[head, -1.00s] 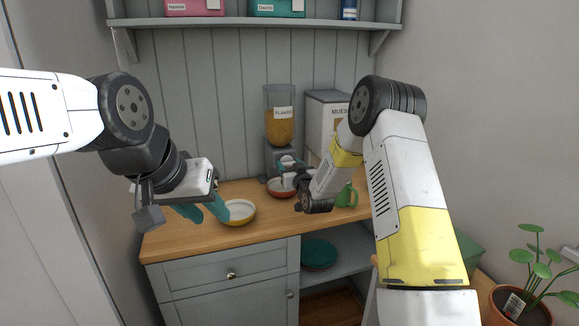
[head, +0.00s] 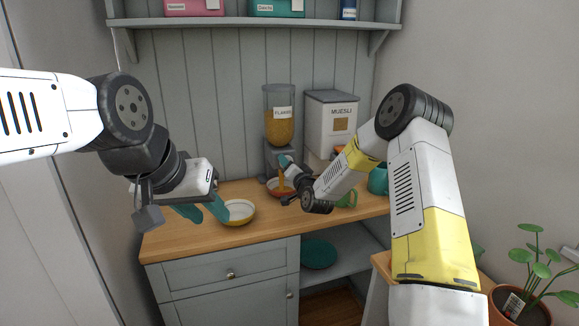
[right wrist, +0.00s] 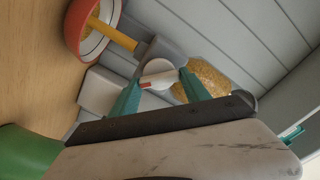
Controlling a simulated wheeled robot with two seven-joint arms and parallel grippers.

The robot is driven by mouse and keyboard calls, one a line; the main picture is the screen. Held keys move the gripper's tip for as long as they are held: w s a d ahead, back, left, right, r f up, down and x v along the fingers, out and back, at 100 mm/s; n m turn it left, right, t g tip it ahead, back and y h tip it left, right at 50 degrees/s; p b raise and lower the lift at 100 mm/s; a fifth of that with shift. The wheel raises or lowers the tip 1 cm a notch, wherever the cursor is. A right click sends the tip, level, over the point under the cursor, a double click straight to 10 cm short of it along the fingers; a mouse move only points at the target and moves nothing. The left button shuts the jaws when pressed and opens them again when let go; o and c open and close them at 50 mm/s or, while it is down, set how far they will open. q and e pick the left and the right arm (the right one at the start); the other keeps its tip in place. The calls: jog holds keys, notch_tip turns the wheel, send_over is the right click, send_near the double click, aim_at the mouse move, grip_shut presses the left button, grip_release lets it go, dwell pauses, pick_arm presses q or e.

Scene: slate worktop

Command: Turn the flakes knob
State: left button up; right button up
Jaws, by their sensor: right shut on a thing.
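The flakes dispenser (head: 279,129) stands on the wooden counter, with golden flakes in its clear hopper. In the right wrist view its round white knob (right wrist: 159,77) with a red mark sits between the teal fingers of my right gripper (right wrist: 158,88), which is shut on it. In the head view my right gripper (head: 287,166) is at the dispenser's front and hides the knob. A yellow stream of flakes (right wrist: 114,34) runs from the spout into a red bowl (right wrist: 76,28), also seen in the head view (head: 280,193). My left gripper (head: 204,212) is open and empty, left of the yellow bowl.
A yellow bowl (head: 238,212) stands at the counter's front left. The muesli container (head: 331,118) stands right of the flakes dispenser. A green mug (head: 347,198) and a teal item (head: 378,181) are close to my right forearm. A shelf (head: 250,22) runs above.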

jog(key=shift+f+m, duration=0.15)
jog(key=shift+m, duration=1.85)
jog(key=shift+f+m, duration=0.1)
jog(key=shift+m, duration=1.9)
jog(key=o, duration=1.4)
jog(key=shift+r, duration=0.1)
jog(key=shift+s, duration=0.1)
jog(key=v, duration=0.7)
jog(key=shift+s+d, duration=0.15)
jog(key=shift+s, duration=0.15)
